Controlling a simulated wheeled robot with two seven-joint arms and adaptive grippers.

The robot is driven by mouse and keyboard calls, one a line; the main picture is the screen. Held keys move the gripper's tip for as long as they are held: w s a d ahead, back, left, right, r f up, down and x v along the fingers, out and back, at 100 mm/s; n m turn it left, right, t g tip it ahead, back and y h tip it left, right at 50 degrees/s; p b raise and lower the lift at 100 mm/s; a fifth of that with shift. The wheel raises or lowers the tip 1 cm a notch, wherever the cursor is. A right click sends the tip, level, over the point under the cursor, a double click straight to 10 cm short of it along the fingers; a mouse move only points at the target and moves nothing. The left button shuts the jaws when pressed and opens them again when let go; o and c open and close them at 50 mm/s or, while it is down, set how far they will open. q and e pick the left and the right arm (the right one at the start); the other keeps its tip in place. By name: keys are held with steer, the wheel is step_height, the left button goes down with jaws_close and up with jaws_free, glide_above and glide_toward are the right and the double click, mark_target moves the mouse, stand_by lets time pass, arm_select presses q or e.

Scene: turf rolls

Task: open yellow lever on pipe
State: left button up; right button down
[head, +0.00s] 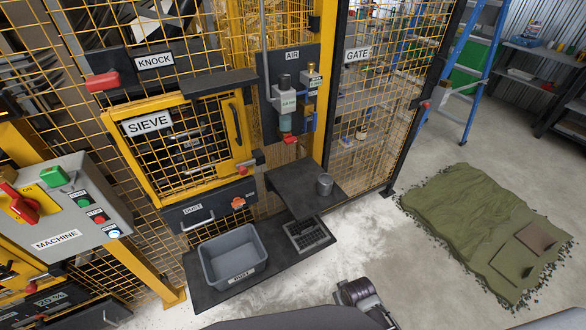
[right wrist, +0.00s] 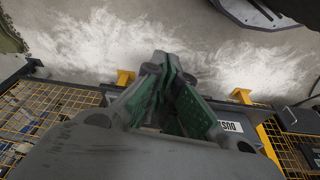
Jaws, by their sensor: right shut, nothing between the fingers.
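A thin grey pipe (head: 265,50) runs down to the dark panel labelled AIR (head: 268,128) in the head view. Beside it hang filter units (head: 286,102) with a red handle (head: 290,139) below. A small yellow-brown part (head: 309,103) sits on the unit to their right, above a blue part. It is too small to tell whether it is the yellow lever. My right gripper (right wrist: 168,62), with green finger pads, is shut and empty in the right wrist view, over floor and platform, with no pipe near it. My left gripper is not in view.
A yellow-framed SIEVE door (head: 239,130) and wire mesh stand left of the panel. A dark shelf (head: 292,180) with a grey cup (head: 325,184) juts out below. A grey bin (head: 232,255) sits lower. Open floor lies right, with a green mat (head: 450,210).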

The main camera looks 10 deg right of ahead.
steer(key=w+a+r+t+y, duration=0.15)
steer(key=w+r+t, duration=0.25)
steer(key=w+r, duration=1.1)
steer(key=w+a+r+t+y, duration=0.1)
steer(key=w+a+r+t, duration=0.4)
steer(key=r, duration=1.8)
steer(key=w+r+t+y, duration=0.1)
steer(key=w+r+t, duration=0.2)
steer(key=w+r, duration=1.25)
step_height(320, 180, up, 40)
steer(key=n+t+y, duration=0.1)
steer(key=t+y, duration=0.2)
steer(key=t, duration=0.2)
steer(key=shift+s+a+f+n+t+y, duration=0.15)
steer(key=shift+s+f+n+t+y, duration=0.15)
steer(key=shift+n+y, duration=0.1)
steer(key=shift+w+r+p, duration=0.1)
steer(key=shift+w+p, duration=0.1)
steer(key=shift+p, duration=0.15)
steer(key=shift+p+x, duration=2)
steer(key=shift+x, duration=2.95)
step_height(320, 180, down, 4)
steer(key=shift+s+f+p, duration=0.1)
steer(key=shift+p, duration=0.35)
steer(key=shift+s+h, duration=0.15)
steer(key=shift+h, duration=0.1)
